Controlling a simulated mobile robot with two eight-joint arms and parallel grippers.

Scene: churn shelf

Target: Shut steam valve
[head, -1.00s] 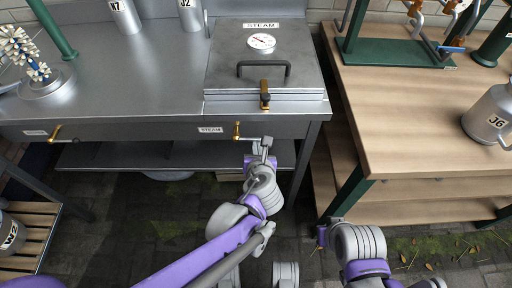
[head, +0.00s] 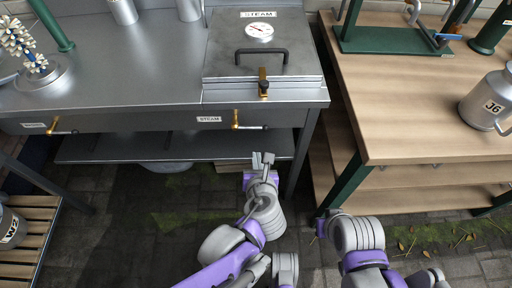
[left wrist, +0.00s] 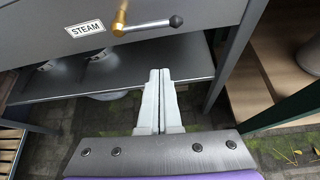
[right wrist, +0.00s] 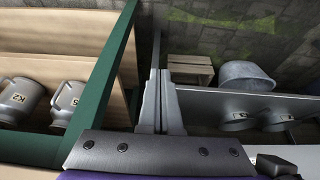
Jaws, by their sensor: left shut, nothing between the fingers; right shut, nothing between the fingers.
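The steam valve (head: 236,121) is a brass fitting on the bench front, right of a STEAM label (head: 209,119). Its lever points right, roughly level, with a dark knob at the end. The lever (left wrist: 148,24) shows closely in the left wrist view. My left gripper (head: 262,158) is shut and empty, below and a little right of the lever, apart from it. Its fingers also show in the left wrist view (left wrist: 160,75). My right gripper (right wrist: 160,75) is shut and empty, low beside the wooden table's leg; its fingers are not clear in the head view.
A second brass valve (head: 52,126) is on the bench front at left. The steam box (head: 262,70) with gauge and latch stands above. The wooden table (head: 420,120) with green legs is at right. The bench's lower shelf (head: 120,148) lies behind my left gripper.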

